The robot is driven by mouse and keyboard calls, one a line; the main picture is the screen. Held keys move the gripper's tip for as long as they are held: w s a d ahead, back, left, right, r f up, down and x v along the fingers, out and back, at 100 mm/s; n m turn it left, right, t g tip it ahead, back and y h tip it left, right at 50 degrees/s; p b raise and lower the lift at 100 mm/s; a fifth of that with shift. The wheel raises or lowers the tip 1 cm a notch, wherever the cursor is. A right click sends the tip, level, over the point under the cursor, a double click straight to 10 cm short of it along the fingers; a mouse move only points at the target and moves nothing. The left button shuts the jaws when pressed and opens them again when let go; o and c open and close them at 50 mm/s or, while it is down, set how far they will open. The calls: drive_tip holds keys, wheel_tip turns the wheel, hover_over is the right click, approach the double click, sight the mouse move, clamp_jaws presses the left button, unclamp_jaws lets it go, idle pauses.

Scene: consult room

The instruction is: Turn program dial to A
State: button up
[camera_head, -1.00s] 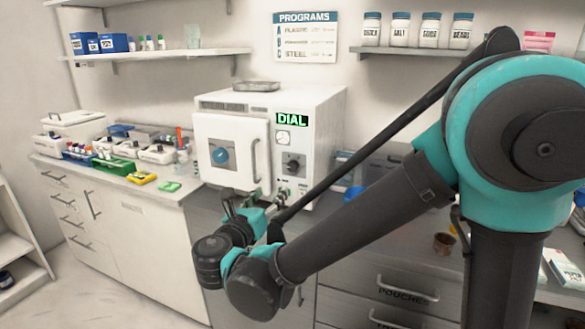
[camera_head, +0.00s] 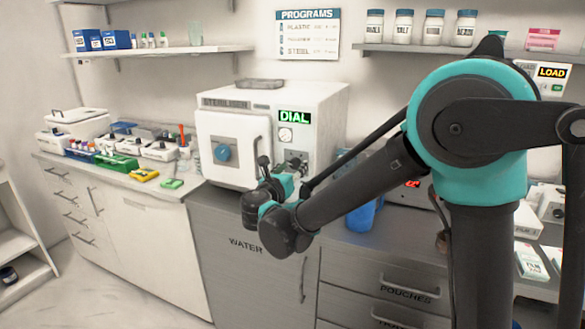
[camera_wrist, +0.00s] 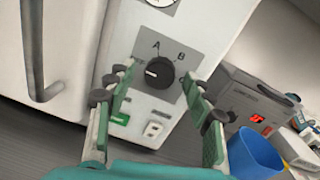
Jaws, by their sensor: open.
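The white steriliser (camera_head: 232,101) stands on the counter with a green DIAL display (camera_head: 294,117) on its front. The black program dial (camera_wrist: 160,73) has a white mark on its left side, with the letters A (camera_wrist: 156,45) and B (camera_wrist: 181,55) printed above it on a grey plate. In the head view the dial (camera_head: 296,160) is partly hidden by my gripper. My gripper (camera_wrist: 157,107) is open and empty. Its green-padded fingers reach toward the panel on either side of the dial, which looks still ahead of the fingertips; contact cannot be told.
The steriliser door handle (camera_wrist: 36,60) stands out to the left of the panel. A green switch (camera_wrist: 119,119) and a white switch (camera_wrist: 152,129) sit below the dial. A blue cup (camera_wrist: 256,152) and a grey device with a red display (camera_wrist: 257,118) stand to the right.

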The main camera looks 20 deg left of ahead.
drive_tip(key=shift+w, duration=0.15)
drive_tip(key=shift+c, duration=0.2)
drive_tip(key=c, duration=1.1)
drive_tip(key=shift+c, duration=0.2)
drive_tip(key=shift+m, duration=0.3)
drive_tip(key=m, duration=0.5)
drive_tip(key=shift+m, duration=0.3)
drive_tip(key=m, duration=0.5)
drive_tip(key=shift+f+m+t+h, duration=0.1)
drive_tip(key=shift+m+t+h, duration=0.2)
drive_tip(key=shift+m, duration=0.1)
